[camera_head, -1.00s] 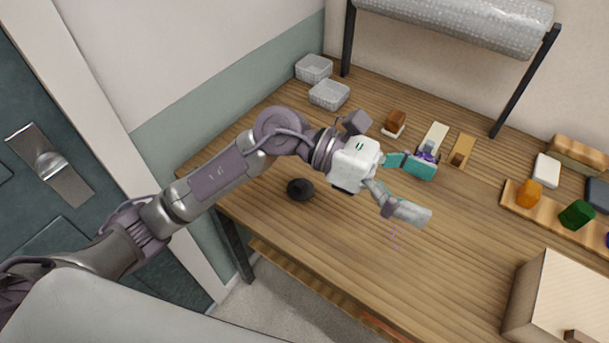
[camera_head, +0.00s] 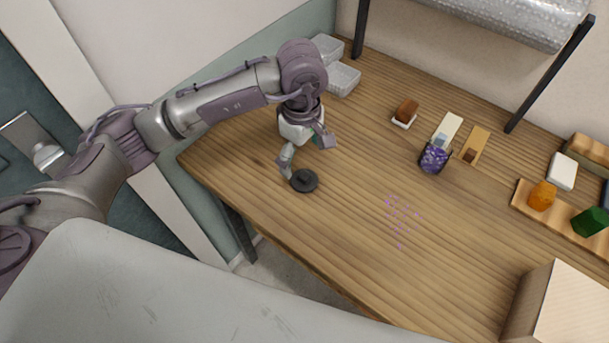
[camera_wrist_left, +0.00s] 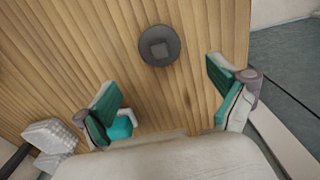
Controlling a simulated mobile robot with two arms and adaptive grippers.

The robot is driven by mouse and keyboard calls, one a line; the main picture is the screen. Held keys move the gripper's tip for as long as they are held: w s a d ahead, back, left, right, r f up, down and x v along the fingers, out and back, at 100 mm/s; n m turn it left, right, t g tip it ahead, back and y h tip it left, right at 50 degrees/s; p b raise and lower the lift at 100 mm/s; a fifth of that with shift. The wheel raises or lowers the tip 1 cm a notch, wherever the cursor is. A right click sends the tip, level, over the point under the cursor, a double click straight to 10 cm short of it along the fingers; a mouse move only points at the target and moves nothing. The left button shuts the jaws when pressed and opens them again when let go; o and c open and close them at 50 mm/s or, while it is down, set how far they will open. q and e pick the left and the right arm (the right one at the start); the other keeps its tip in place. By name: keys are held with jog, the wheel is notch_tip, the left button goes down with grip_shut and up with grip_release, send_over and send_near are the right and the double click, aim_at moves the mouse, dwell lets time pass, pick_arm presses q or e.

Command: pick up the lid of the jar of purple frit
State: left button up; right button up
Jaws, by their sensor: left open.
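The lid (camera_head: 304,180) is a round dark grey disc with a square knob. It lies on the wooden table near the front left edge, and in the left wrist view the lid (camera_wrist_left: 158,45) shows whole with its knob up. The jar of purple frit (camera_head: 433,160) stands uncovered farther right and back. My left gripper (camera_head: 305,157) is open just above and behind the lid. In the left wrist view its teal-padded fingers (camera_wrist_left: 165,88) are spread wide, with nothing between them; the lid appears beyond them. My right gripper is in neither view.
Purple crumbs (camera_head: 400,218) lie scattered on the table right of the lid. Clear boxes (camera_head: 343,79) stand at the back left. A brown block on a white dish (camera_head: 404,113) and two small trays stand behind the jar. A pale box (camera_head: 563,308) is at the front right.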

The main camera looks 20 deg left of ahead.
aim_at(304, 175)
pick_arm(q)
jog(key=shift+f, duration=0.7)
jog(key=shift+s+d+f+p, duration=0.1)
jog(key=shift+d+f+p, duration=0.05)
jog(key=shift+f+p, duration=0.15)
jog(key=f, duration=0.1)
jog(key=f+p, duration=0.1)
jog(key=f, duration=0.1)
jog(key=shift+s+d+f, duration=0.2)
jog(key=shift+f, duration=0.6)
jog(key=c, duration=1)
